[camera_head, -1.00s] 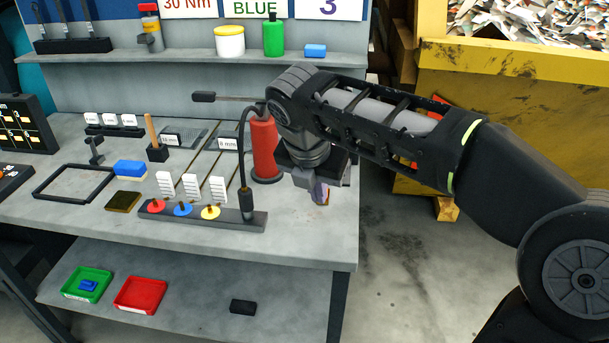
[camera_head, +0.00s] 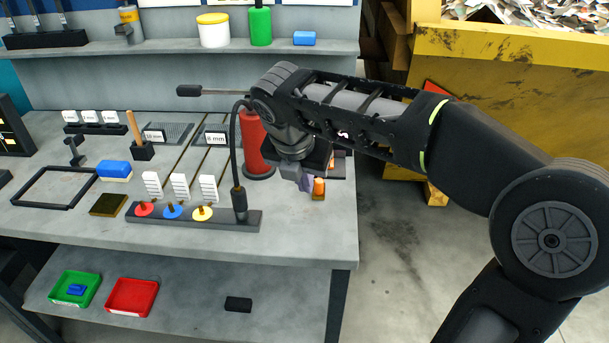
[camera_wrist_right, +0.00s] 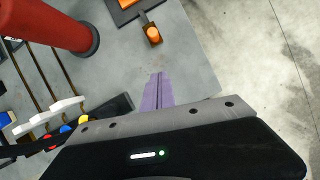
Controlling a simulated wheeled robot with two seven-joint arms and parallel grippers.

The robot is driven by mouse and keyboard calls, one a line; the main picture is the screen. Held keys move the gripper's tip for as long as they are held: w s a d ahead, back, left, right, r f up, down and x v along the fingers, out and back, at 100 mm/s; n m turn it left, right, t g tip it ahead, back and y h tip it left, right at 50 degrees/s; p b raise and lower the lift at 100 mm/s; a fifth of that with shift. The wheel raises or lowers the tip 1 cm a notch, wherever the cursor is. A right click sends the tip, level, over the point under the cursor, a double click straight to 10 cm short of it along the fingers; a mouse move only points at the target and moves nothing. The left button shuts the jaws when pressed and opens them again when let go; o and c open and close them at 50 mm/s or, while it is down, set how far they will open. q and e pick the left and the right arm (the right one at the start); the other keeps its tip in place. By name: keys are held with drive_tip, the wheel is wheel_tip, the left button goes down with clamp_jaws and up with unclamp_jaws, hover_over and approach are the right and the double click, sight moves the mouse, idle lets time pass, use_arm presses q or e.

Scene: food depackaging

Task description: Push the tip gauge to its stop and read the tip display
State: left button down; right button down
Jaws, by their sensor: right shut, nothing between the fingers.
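My right gripper (camera_head: 304,182) is over the right end of the workbench, pointing down. Its purple fingers (camera_wrist_right: 158,92) are together with nothing between them. Close to the fingertips in the head view is a small orange piece (camera_head: 319,185) on a brownish block; it may be the tip gauge. In the wrist view this orange piece (camera_wrist_right: 153,33) lies beyond the fingertips, apart from them, beside a dark plate (camera_wrist_right: 124,12). My wrist partly hides that plate in the head view. I cannot make out a lit tip display. My left gripper is not in view.
A red cylinder (camera_head: 253,150) stands just left of my right gripper. A dark bar (camera_head: 185,216) with red, blue and yellow discs and a bent black stalk lies further left. The bench's right edge is close, with open floor (camera_head: 395,270) beyond.

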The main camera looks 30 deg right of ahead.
sight(319, 186)
drive_tip(key=x, duration=0.7)
drive_tip(key=shift+s, duration=0.1)
drive_tip(key=shift+w+d+r+p, duration=0.1)
drive_tip(key=shift+w+d+p, duration=0.5)
drive_tip(key=shift+w+d, duration=0.7)
drive_tip(key=shift+d, duration=0.3)
